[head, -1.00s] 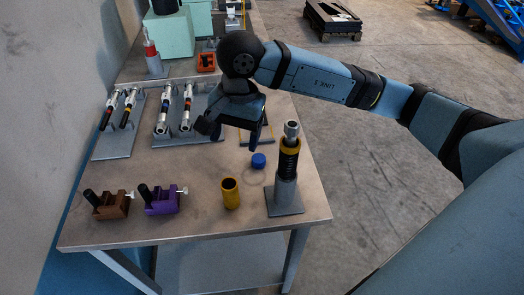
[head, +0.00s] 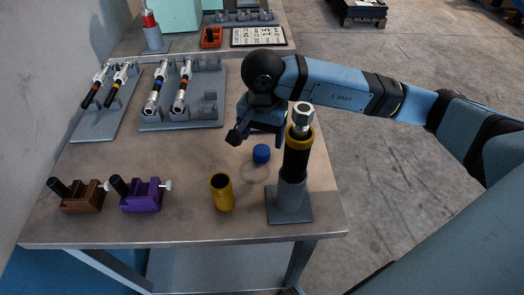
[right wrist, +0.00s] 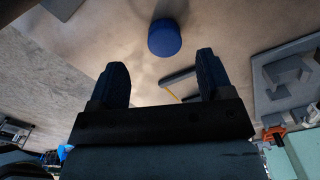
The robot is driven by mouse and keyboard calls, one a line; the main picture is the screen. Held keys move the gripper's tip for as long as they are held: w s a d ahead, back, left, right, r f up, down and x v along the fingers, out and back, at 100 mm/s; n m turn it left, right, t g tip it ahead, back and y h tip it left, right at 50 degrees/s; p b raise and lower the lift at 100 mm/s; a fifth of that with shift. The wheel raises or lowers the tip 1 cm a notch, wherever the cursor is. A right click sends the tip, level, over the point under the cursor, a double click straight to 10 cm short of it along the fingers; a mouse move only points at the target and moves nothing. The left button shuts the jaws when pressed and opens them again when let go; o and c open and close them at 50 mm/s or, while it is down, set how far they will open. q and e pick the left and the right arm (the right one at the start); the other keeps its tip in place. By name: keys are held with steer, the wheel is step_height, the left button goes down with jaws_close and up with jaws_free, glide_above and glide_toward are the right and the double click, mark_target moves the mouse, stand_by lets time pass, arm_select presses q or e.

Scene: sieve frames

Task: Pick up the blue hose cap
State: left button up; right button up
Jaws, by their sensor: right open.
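The blue hose cap (head: 261,153) stands on the metal table, behind and between the yellow cup and the black cylinder on its stand. In the right wrist view the cap (right wrist: 165,38) lies beyond my fingertips, roughly centred between them. My right gripper (head: 257,140) is open and empty, close to the cap on its far side in the head view. Its two dark fingers (right wrist: 162,78) stand apart with nothing between them. Whether a finger touches the cap cannot be told, but the wrist view shows a gap. My left gripper is not in view.
A black cylinder with a yellow collar (head: 298,150) stands upright on a grey base close to my right gripper. A yellow cup (head: 222,192) stands in front. Brown (head: 82,196) and purple (head: 141,194) clamps stand left. Grey racks (head: 184,97) hold tools behind.

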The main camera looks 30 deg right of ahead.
mark_target(261, 151)
steer(key=f, duration=0.6)
steer(key=shift+w+f, duration=0.25)
steer(key=c, duration=1)
